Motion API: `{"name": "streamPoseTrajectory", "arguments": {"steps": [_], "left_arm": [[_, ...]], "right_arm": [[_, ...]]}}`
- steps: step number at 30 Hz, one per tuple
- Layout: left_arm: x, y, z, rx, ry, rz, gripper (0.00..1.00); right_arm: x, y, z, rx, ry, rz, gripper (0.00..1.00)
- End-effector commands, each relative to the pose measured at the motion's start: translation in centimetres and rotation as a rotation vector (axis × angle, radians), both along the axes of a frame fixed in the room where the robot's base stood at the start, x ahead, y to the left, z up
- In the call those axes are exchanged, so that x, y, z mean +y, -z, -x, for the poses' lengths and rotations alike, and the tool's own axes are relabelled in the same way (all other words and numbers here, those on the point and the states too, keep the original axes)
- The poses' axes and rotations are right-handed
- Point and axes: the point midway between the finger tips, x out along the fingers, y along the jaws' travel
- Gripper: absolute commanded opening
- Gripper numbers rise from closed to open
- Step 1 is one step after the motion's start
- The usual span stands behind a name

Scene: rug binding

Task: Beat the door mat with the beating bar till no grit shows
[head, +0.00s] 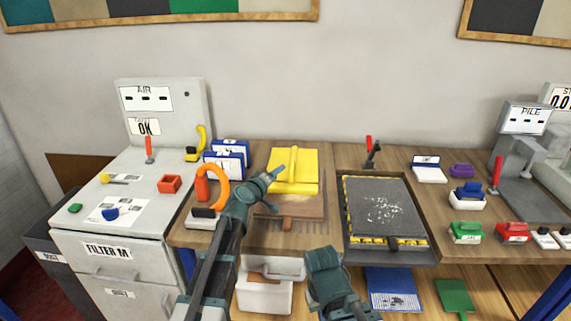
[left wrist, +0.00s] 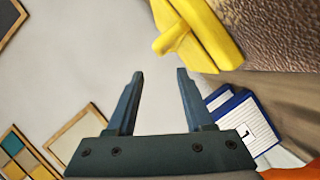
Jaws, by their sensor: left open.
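The door mat (head: 378,200) is dark grey with white grit specks over its middle. It lies on a dark tray (head: 345,252) with yellow edging, right of centre in the head view. I cannot tell for sure which thing is the beating bar. My left gripper (head: 277,172) is open and empty, left of the mat, close to a yellow piece with a raised ridge (head: 307,168). In the left wrist view nothing is between its fingers (left wrist: 160,90), and the yellow piece (left wrist: 205,38) is beyond them. My right arm's dark end (head: 325,265) shows low in the head view, its jaws unclear.
A brown fringed piece (head: 300,208) lies in front of the yellow piece. An orange hoop (head: 214,180) and blue-white boxes (head: 230,150) stand left. A red-handled clamp (head: 371,150) is behind the tray. Brushes (head: 465,232) and a PILE gauge (head: 525,120) are at right.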

Motion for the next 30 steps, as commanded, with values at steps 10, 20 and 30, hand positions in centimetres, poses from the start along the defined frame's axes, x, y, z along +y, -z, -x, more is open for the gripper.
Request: {"name": "streamPoseTrajectory", "arguments": {"steps": [10, 20, 30], "left_arm": [[-2.1, 1.6, -6.1, 0.0, 0.002, -0.002, 0.52], [-4.0, 2.6, -11.0, 0.0, 0.002, -0.002, 0.52], [-4.5, 2.9, -12.4, 0.0, 0.002, -0.002, 0.52]], "right_arm": [[0.0, 1.6, 0.0, 0.0, 0.0, 0.0, 0.0], [0.0, 2.6, 0.0, 0.0, 0.0, 0.0, 0.0], [0.0, 2.9, 0.0, 0.0, 0.0, 0.0, 0.0]]}}
